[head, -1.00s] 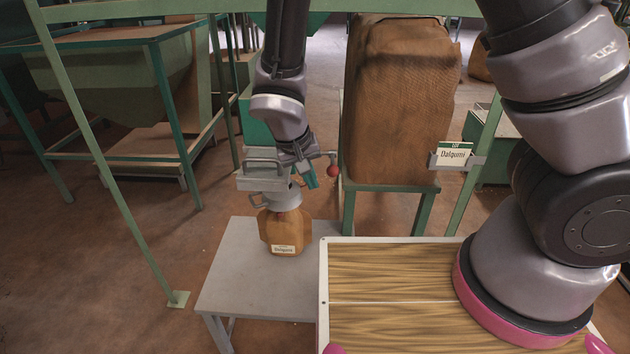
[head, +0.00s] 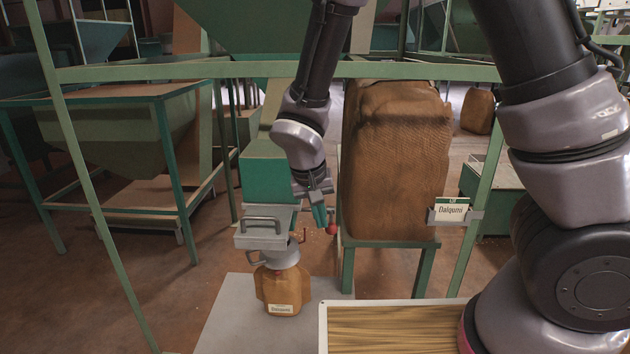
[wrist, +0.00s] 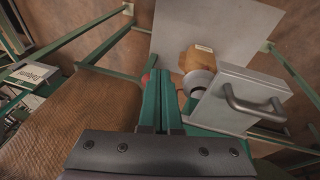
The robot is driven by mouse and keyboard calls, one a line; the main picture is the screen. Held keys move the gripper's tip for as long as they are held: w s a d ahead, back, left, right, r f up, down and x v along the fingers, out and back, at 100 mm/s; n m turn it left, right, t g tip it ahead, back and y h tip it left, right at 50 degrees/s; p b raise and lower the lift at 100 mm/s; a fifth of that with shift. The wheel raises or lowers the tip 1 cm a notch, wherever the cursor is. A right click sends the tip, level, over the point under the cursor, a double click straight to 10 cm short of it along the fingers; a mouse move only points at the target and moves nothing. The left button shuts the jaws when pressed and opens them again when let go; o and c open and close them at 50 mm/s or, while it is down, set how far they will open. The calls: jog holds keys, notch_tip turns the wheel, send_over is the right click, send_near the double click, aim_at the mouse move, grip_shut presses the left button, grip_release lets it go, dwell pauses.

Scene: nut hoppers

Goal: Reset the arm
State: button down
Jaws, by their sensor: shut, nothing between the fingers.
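My gripper (head: 321,215) hangs in front of the green hopper, just right of the grey metal chute box with a bar handle (head: 262,226). Its green fingers are together with nothing between them, as the wrist view (wrist: 160,105) also shows. The fingers point down, a little tilted. A small brown sack with a white label (head: 281,290) stands under the chute's round spout on a grey table (head: 225,318). A red knob (head: 332,229) shows beside the fingertips; I cannot tell whether they touch it.
A large brown sack (head: 395,165) stands on a green stand to the right. A label card (head: 452,210) sits in a holder on the green post. A green frame bar (head: 200,70) crosses above. Open floor lies at left.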

jog(key=w+d+r+m+y, duration=0.3)
jog(key=d+r, duration=1)
jog(key=r, duration=0.4)
jog(key=s+d+r+m+t+y, duration=0.1)
jog(key=s+d+r+t, duration=0.3)
jog(key=s+d+r, duration=0.5)
notch_tip(320, 180, up, 4)
jog(key=shift+s+d+f+m, duration=0.2)
jog(key=shift+d+m, duration=0.3)
jog(key=shift+d, duration=0.6)
